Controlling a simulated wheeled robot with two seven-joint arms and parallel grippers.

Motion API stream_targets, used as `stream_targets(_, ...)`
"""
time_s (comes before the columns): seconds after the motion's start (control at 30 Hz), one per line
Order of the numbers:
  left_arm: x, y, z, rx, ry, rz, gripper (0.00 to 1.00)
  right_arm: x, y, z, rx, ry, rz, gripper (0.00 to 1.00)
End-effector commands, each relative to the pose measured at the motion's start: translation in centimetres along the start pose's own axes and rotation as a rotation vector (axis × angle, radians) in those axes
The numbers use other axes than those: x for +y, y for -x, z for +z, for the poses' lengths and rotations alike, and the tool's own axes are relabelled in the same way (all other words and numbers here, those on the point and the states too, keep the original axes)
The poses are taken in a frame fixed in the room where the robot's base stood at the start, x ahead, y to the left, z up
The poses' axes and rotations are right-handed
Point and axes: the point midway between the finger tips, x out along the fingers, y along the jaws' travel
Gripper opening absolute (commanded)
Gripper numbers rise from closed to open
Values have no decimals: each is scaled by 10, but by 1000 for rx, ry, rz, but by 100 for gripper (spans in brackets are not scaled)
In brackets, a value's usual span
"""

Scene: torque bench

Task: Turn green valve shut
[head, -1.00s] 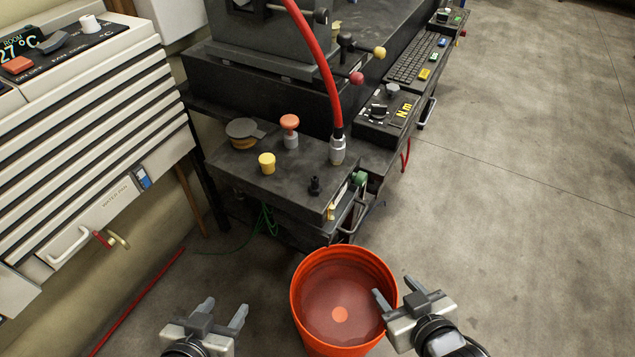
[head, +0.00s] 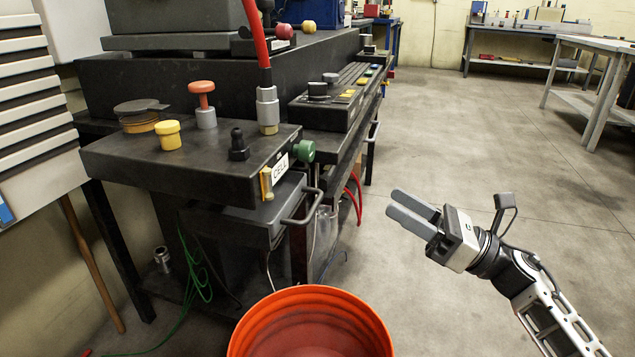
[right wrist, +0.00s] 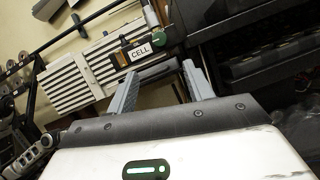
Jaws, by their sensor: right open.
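The green valve (head: 304,152) is a small round knob on the front right end of the black bench block, next to a white CELL label (head: 280,167). In the right wrist view the green knob (right wrist: 158,40) shows beyond the fingers, beside the CELL label (right wrist: 141,52). My right gripper (head: 412,212) is open and empty, to the right of the valve and lower in the head view, apart from it. It also shows in the right wrist view (right wrist: 160,88). My left gripper is out of the head view.
An orange bucket (head: 312,292) stands on the floor in front of the bench. A drawer handle (head: 302,207) juts out below the valve, and red hoses (head: 356,195) hang behind it. A yellow lever (head: 266,184) sits beside the label.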

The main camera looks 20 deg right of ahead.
Motion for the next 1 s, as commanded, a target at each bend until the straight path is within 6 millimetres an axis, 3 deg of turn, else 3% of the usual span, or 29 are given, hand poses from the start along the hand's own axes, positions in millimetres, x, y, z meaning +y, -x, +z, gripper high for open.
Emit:
stream_targets(0.17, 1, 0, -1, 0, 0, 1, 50, 1, -24, 2, 0, 8, 7, 52)
stream_targets(0.7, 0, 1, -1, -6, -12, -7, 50, 1, -135, 2, -2, 2, 4, 52)
stream_targets(1.0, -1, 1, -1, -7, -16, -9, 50, 1, -157, 1, 0, -1, 1, 52)
